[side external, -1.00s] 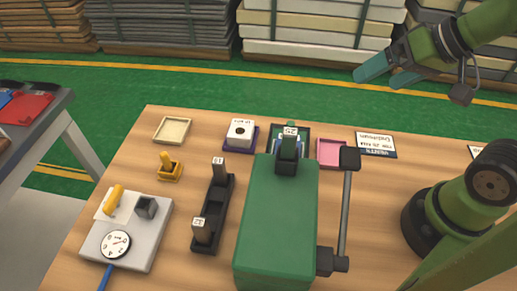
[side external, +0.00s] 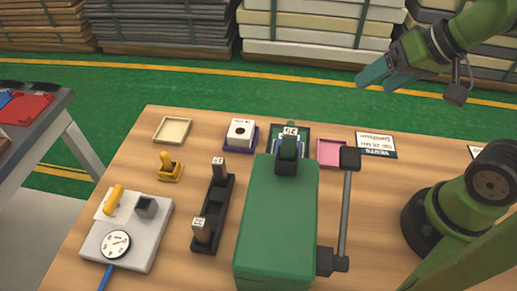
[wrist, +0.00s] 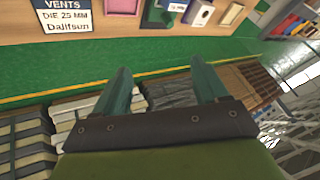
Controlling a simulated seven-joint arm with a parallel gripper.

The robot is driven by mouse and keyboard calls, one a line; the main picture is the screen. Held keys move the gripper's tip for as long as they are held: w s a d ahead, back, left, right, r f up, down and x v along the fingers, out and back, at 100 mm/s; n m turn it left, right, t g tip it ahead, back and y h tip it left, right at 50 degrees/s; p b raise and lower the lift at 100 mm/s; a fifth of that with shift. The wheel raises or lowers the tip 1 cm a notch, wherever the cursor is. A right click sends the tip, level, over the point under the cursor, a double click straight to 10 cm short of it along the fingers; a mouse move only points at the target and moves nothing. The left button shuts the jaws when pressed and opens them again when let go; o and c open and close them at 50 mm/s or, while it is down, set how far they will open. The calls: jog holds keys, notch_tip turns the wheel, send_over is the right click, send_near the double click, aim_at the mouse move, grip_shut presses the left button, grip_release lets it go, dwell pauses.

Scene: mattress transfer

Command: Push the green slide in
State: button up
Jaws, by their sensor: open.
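The green press (side external: 277,215) stands on the wooden table. At its far end is a dark block labelled 25 (side external: 288,154). A small green piece (side external: 291,125), which looks like the slide, shows just behind that label; much of it is hidden. A dark green part at the table edge also shows in the wrist view (wrist: 153,16). My gripper (side external: 373,84) is open and empty, in the air beyond the table's far edge, to the right of the slide and apart from it. Its two teal fingers show in the wrist view (wrist: 160,68).
A pink tray (side external: 331,153) and a VENTS sign (side external: 377,144) lie right of the slide. A white block in a purple holder (side external: 240,135) stands left of it. The press's lever (side external: 347,205) rises on its right. Mattress stacks (side external: 318,25) stand behind; the green floor between is clear.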

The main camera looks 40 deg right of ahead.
jog(key=w, duration=0.1)
jog(key=w+f+n+g, duration=0.1)
jog(key=w+a, duration=0.1)
jog(key=shift+w+f+n+g, duration=0.15)
jog(key=shift+w+n+g, duration=0.1)
jog(key=shift+n+g, duration=0.15)
jog(key=c, duration=0.4)
jog(key=n+g+h, duration=0.2)
jog(key=n+g, duration=0.3)
jog(key=n, duration=2.7)
send_over(291, 123)
notch_tip(291, 123, down, 4)
jog(key=r, duration=0.1)
jog(key=shift+m, duration=0.3)
notch_tip(291, 123, down, 17)
jog(key=shift+r, duration=0.2)
grip_shut()
